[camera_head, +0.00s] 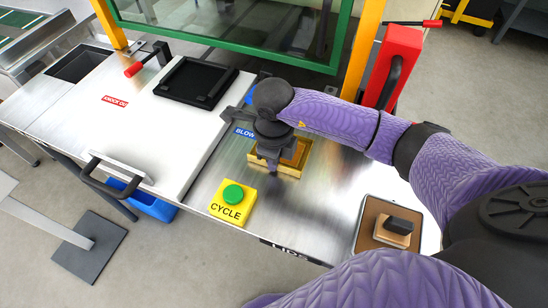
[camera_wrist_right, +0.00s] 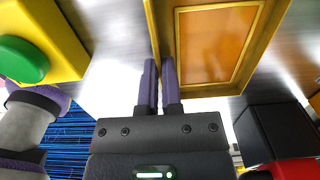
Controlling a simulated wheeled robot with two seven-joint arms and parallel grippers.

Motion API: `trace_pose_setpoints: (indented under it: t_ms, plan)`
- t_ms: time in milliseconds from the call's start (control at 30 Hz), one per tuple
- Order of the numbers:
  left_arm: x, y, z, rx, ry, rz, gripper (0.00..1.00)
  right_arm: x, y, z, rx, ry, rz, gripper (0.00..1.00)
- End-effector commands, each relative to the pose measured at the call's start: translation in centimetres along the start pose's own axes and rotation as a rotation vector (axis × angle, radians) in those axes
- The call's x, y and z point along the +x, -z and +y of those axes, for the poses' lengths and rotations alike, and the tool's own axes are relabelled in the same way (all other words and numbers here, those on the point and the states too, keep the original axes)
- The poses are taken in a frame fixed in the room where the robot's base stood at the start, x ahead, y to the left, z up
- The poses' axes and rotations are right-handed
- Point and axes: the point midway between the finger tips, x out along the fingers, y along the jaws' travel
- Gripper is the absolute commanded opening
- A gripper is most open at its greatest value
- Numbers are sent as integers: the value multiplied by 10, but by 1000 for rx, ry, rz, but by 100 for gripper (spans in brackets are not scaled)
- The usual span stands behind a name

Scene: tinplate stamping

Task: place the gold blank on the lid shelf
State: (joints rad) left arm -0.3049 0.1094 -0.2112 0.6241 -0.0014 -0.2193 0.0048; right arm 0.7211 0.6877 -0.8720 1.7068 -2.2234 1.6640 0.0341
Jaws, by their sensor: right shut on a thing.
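The gold blank (camera_head: 294,160) is a rectangular piece with a gold rim and an orange middle, at the centre of the metal worktop in the head view. It shows large at the top of the right wrist view (camera_wrist_right: 218,46). My right gripper (camera_head: 271,168) is over its left side and partly covers it. In the wrist view the fingers (camera_wrist_right: 160,68) are closed together on its left rim. I cannot tell whether the blank touches the worktop. A dark label at the front edge, seemingly reading LIDS (camera_head: 290,250), is cut short; no shelf surface shows clearly. My left gripper is not visible.
A yellow box with a green CYCLE button (camera_head: 233,195) stands left of the blank. A brown tray with a black-topped block (camera_head: 394,228) lies at the right. A black square tray (camera_head: 197,82) sits at the back left. The green-framed window (camera_head: 240,45) closes the back.

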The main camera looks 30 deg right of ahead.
Motion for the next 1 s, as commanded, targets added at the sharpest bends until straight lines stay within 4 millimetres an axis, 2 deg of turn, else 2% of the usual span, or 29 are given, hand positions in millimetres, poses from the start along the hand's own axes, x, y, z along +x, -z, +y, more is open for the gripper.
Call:
trace_pose_setpoints:
  t_ms: [200,233,367,667,767,1000]
  plan:
    - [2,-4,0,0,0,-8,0,3,0,0,0,0,0,0]
    - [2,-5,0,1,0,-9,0,2,0,0,0,0,0,12]
    - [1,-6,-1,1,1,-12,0,1,0,0,0,0,0,40]
    - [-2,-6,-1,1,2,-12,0,-2,0,0,0,0,-1,41]
    - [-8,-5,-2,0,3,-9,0,-18,0,-1,-1,3,-3,41]
    - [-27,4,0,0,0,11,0,-88,-1,-1,-1,4,-5,41]
